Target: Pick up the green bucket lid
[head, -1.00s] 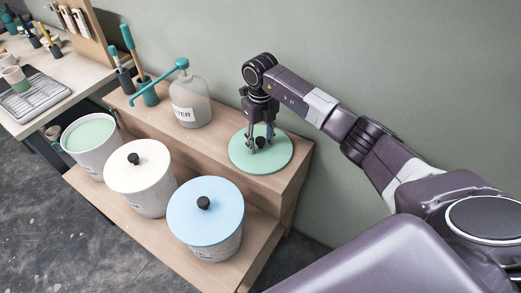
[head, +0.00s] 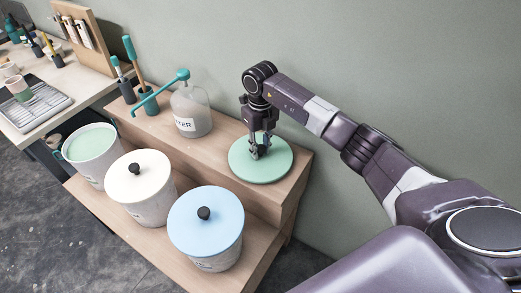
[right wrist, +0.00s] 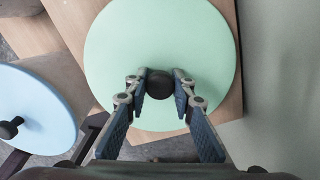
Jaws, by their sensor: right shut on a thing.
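The green bucket lid (head: 277,167) is a flat round disc with a dark knob at its middle. It lies on the upper step of the wooden stand in the head view, and it also shows from above in the right wrist view (right wrist: 160,30). My right gripper (head: 260,152) is over the lid's middle with its fingers pointing down. In the right wrist view its fingers (right wrist: 160,92) are on both sides of the dark knob (right wrist: 160,86), shut on it. The open bucket (head: 90,152) with green contents stands at the left. My left gripper is not in view.
A white-lidded bucket (head: 140,176) and a blue-lidded bucket (head: 206,221) stand on the lower step of the wooden stand (head: 215,152). A pump bottle (head: 191,110) stands left of the lid. A grey wall is close behind.

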